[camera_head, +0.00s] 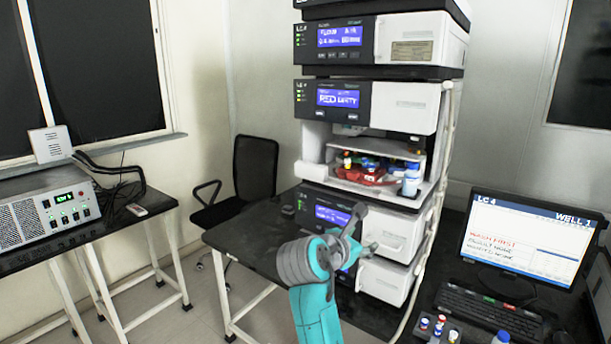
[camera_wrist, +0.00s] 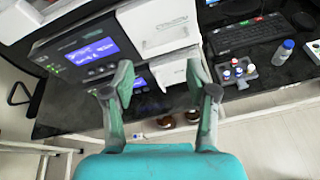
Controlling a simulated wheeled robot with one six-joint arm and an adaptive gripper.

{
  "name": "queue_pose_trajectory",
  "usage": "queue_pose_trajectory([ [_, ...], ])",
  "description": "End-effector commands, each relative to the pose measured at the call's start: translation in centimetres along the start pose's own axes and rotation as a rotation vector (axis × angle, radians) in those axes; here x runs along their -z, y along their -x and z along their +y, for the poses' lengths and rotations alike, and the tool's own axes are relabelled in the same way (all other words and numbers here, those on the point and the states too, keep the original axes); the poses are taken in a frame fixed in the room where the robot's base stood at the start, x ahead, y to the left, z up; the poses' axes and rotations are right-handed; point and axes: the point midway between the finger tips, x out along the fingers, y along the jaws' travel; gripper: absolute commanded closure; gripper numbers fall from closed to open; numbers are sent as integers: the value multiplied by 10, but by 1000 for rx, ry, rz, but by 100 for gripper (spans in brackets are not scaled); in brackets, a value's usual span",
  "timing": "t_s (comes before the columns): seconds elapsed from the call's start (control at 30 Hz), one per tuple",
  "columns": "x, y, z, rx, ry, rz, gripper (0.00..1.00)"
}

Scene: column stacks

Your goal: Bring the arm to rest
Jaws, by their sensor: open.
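My gripper (camera_wrist: 160,90) is open and empty in the wrist view, its two grey-green fingers spread apart above the front edge of the black bench. In the head view my teal and grey arm (camera_head: 316,300) is raised and bent in front of the column stack (camera_head: 405,110). The gripper end shows there beside the stack's lower modules, partly hidden by my own wrist. I cannot tell the exact gap between the fingers and the stack. Nothing is held.
The stack has an open bay with vials and a red item (camera_head: 365,174). A monitor (camera_head: 528,238), keyboard (camera_head: 487,308) and vial rack (camera_head: 436,330) stand at the right. A blue-capped bottle (camera_wrist: 284,52) is near the rack. A grey instrument (camera_head: 48,211) stands on the left table.

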Motion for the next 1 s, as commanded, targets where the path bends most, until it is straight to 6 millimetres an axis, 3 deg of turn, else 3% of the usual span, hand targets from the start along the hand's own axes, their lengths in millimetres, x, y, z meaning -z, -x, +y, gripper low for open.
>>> queue_pose_trajectory([
  [0.03,22,-8,-13,-14,-23,6,42],
  [0.1,47,-15,-27,-45,-74,14,42],
  [0.47,168,-25,-113,-180,-359,109,42],
  [0.77,248,0,-195,-251,-643,238,42],
  [1.0,296,38,-261,-272,-899,361,42],
])
